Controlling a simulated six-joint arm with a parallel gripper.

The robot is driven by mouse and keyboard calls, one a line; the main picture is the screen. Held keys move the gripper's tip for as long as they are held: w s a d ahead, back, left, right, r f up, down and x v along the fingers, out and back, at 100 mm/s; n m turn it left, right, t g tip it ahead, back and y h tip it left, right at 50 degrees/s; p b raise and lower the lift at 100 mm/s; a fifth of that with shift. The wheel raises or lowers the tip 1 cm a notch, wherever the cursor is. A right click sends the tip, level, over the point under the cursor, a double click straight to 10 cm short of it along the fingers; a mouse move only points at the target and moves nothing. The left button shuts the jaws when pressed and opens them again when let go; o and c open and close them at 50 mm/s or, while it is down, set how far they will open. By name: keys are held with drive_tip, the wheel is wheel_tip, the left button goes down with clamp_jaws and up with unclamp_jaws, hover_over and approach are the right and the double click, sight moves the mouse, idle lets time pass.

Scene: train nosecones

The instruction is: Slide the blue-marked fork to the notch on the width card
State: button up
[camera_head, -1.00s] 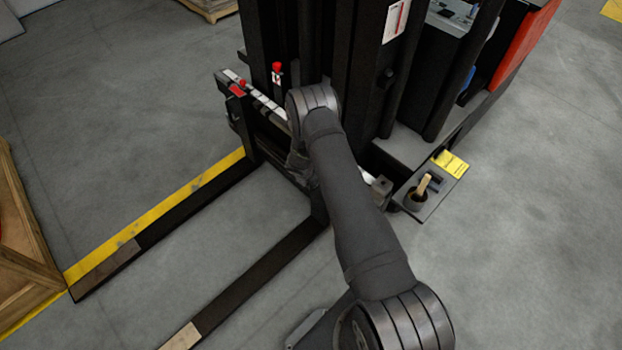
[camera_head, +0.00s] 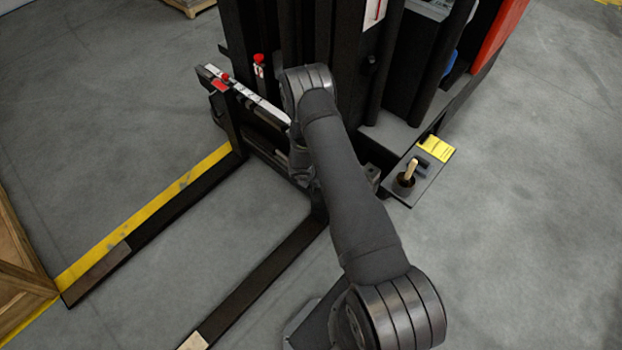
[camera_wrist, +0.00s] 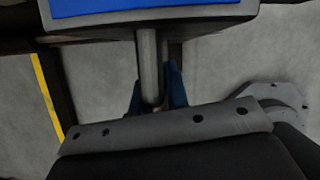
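The forklift carries two dark forks in the head view: a left fork (camera_head: 150,225) with a brown tip, and a right fork (camera_head: 265,265) with a pale tip. I see no blue mark there. A white marked strip (camera_head: 246,97) with red pieces, perhaps the width card, runs along the top of the carriage; no notch can be made out. In the wrist view a blue panel (camera_wrist: 150,7) lies at the top, with an upright metal bar (camera_wrist: 149,55) below it. My gripper (camera_wrist: 155,88) has its blue fingers either side of this bar, with a gap on the right. My arm hides the gripper in the head view.
A red-topped pin (camera_head: 259,66) stands behind the strip. A side shelf (camera_head: 428,178) holds a dark cup with a wooden handle (camera_head: 410,169) and a yellow label (camera_head: 436,148). A wooden crate (camera_head: 18,260) stands at left. The floor at right is clear.

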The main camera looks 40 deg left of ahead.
drive_tip(key=o, duration=0.4)
drive_tip(key=shift+o, duration=0.2)
drive_tip(key=v, duration=1.7)
drive_tip(key=shift+r, duration=0.25)
drive_tip(key=shift+w+f, duration=0.1)
drive_tip(key=shift+f, duration=0.05)
drive_tip(key=x, duration=1.7)
drive_tip(key=shift+f, duration=0.1)
